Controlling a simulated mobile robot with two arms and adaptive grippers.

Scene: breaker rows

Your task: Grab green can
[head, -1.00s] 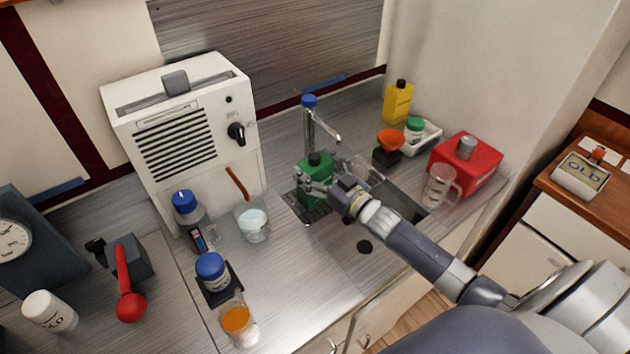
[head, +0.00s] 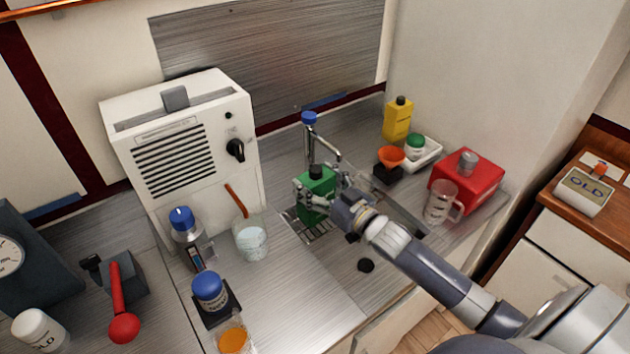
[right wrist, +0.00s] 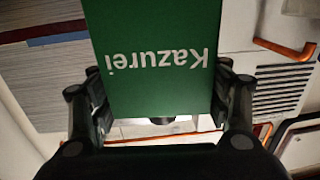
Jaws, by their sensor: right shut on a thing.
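The green can (head: 316,188), with a black cap, stands by the faucet over the drain grate in the head view. In the right wrist view the green can (right wrist: 158,60) shows upside down with the word "Kazurei" and fills the space between the fingers. My right gripper (head: 329,198) is shut on the can, reaching it from the right; its fingers also show in the right wrist view (right wrist: 158,105), one on each side of the can. The can's lower right part is hidden behind the gripper. My left gripper is not in view.
The faucet (head: 322,148) stands right behind the can. A glass beaker (head: 250,240) and a white machine (head: 185,150) are to the left. A red box (head: 468,180), a clear mug (head: 441,203) and an orange funnel (head: 391,158) are to the right.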

